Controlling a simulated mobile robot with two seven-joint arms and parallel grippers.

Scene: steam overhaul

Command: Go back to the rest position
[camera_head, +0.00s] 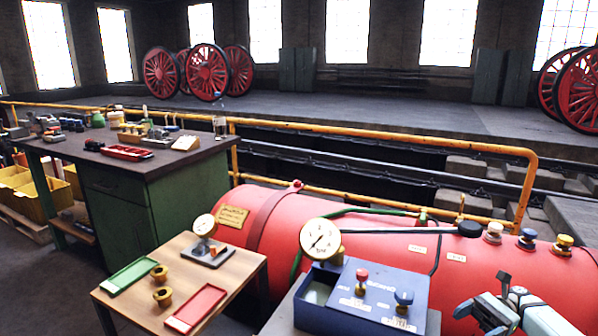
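My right gripper (490,308) is at the bottom right, in front of the red boiler (380,245) and right of the blue test box (375,300). It is grey and black with pale teal parts. I cannot make out whether its fingers are apart, and I see nothing clearly held in it. My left gripper is not in view. A pressure gauge (320,239) with a white dial stands at the box's back left. The box has a red knob (361,281) and a blue knob (403,301) on top.
A small wooden table (225,278) holds a green tray (130,276), a red tray (195,308), brass fittings (160,273) and a second gauge (204,225). A green workbench (165,200) with tools stands behind it. A yellow railing (400,140) runs behind the boiler.

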